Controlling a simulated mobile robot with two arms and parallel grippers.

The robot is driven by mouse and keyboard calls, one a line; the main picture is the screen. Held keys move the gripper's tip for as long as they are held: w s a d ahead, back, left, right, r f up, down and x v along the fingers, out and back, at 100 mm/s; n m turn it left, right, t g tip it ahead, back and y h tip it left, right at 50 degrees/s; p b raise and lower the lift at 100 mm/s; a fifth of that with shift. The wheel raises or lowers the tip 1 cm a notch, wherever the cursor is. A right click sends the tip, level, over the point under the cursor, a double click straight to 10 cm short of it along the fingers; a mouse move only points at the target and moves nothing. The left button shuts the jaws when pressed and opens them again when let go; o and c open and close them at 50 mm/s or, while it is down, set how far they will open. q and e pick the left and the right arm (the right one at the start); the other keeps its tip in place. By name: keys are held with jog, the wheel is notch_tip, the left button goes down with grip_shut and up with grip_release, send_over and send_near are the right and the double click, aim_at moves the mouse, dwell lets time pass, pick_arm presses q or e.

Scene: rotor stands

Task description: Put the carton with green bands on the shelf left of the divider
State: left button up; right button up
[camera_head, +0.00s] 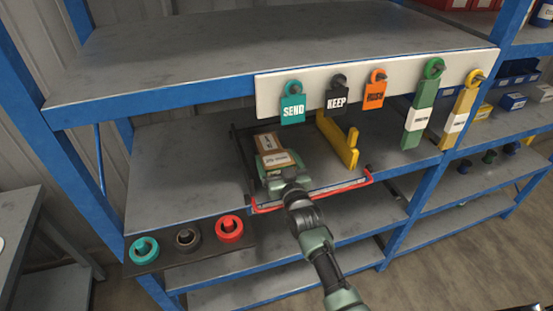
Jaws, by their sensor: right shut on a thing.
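A small brown carton (269,143) with a pale label shows at the middle shelf, to the left of the yellow divider (342,140). Green edges show around its lower part, but I cannot separate carton bands from my green gripper there. My right gripper (273,170) reaches in from the lower right and is shut on the carton. I cannot tell whether the carton's underside touches the shelf (175,180). The divider stands upright, apart from the carton. My left gripper is not in view.
A red-edged rail (312,190) runs along the shelf front below my gripper. A white board above carries hanging tags, SEND (292,108), KEEP (337,100) and an orange one (375,95). Green (419,115) and yellow (462,110) tags hang right. Coloured rings (187,239) sit lower left.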

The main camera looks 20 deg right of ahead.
jog(key=o, duration=1.4)
jog(key=shift+f, duration=0.15)
jog(key=shift+r, duration=0.3)
jog(key=s+b, duration=0.1)
jog(key=s, duration=1.1)
jog(key=shift+d, duration=0.2)
jog(key=shift+f, duration=0.15)
